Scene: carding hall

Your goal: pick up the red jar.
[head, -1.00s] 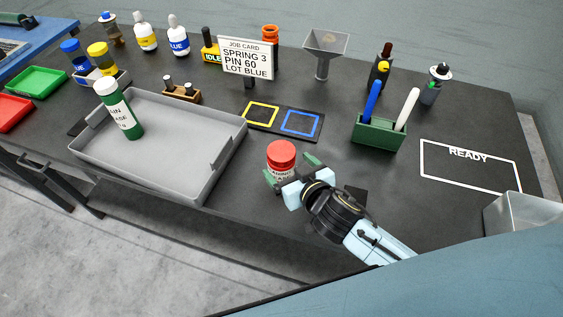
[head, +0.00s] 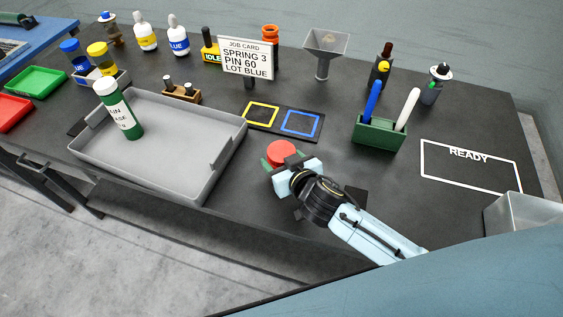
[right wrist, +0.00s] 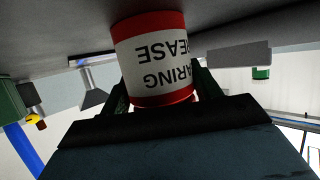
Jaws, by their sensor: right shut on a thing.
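The red jar (head: 281,152) stands on the dark table right of the grey tray; its red lid shows in the head view, and most of its body is hidden behind my gripper. In the right wrist view the jar (right wrist: 155,60) shows a white label reading "...ARING ...REASE", upside down in the picture. My right gripper (head: 283,161) is shut on the red jar, with a green finger on each side of it. I cannot tell whether the jar touches the table. My left gripper is not in view.
A mat with yellow and blue squares (head: 270,128) and a green pen holder (head: 380,133) lie behind the jar. A clear bin (head: 512,215) stands at right. The READY outline (head: 470,187) is empty.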

